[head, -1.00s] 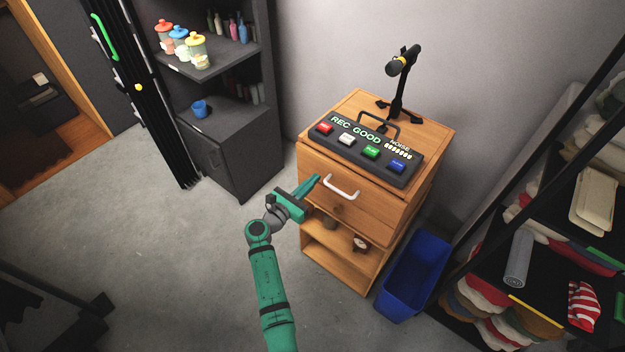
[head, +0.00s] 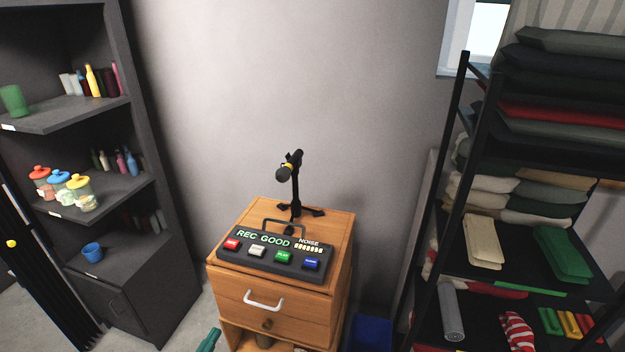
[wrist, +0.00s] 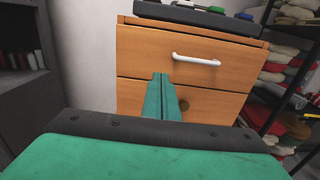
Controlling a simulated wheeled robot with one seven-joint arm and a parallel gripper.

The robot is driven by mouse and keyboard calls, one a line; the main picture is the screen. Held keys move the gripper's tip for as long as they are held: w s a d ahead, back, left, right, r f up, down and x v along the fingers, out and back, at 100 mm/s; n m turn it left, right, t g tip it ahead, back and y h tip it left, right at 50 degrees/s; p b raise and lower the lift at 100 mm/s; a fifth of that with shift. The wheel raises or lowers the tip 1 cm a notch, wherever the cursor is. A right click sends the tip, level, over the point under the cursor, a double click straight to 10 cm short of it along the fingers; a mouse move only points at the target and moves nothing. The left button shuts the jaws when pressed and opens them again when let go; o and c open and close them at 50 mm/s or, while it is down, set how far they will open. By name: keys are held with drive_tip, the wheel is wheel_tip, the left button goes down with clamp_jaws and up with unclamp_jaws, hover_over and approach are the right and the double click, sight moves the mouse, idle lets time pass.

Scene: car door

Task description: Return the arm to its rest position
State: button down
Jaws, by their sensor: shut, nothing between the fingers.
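My gripper (wrist: 161,80) is green, and its two fingers lie together with nothing between them in the wrist view. It points at the front of the wooden cabinet (wrist: 135,42), in front of the drawers and below the white handle (wrist: 196,60). I see no grip on the handle; whether the tips touch the drawer front I cannot tell. In the head view only a bit of my green gripper (head: 209,341) shows at the bottom edge, left of the cabinet. The rest of my arm is out of the picture there.
A recorder panel (head: 275,253) and a microphone on a stand (head: 295,185) are on the cabinet. A dark shelf (head: 160,285) stands left, a black rack (head: 459,150) with folded cloth right. A blue bin (head: 370,333) is beside the cabinet. Grey floor shows at lower left.

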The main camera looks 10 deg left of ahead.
drive_tip(key=s+d+f+m+g+y, duration=0.1)
drive_tip(key=s+d+f+m+g, duration=0.25)
drive_tip(key=d+f, duration=0.45)
drive_tip(key=s+d+f+m+g+y, duration=0.1)
drive_tip(key=s+d+f+m+g, duration=0.1)
drive_tip(key=s+d+f+m, duration=0.45)
drive_tip(key=s+d+f+m+y, duration=0.2)
drive_tip(key=s+d+m, duration=0.1)
drive_tip(key=s+d, duration=0.35)
drive_tip(key=s+d+r+m+t, duration=0.1)
drive_tip(key=s+d+r+m, duration=0.4)
drive_tip(key=r+m, duration=0.2)
drive_tip(key=s+d+r+m+t+h, duration=0.1)
drive_tip(key=s+d+r+m, duration=0.4)
drive_tip(key=r+m, duration=0.2)
drive_tip(key=s+d+r+m+t, duration=0.1)
drive_tip(key=s+d+r+m, duration=0.4)
drive_tip(key=r, duration=0.4)
drive_tip(key=s+m, duration=0.1)
drive_tip(key=m, duration=0.1)
drive_tip(key=shift+d+r+m+h, duration=0.2)
drive_tip(key=shift+r+m+h, duration=0.05)
drive_tip(key=shift+m+h, duration=0.15)
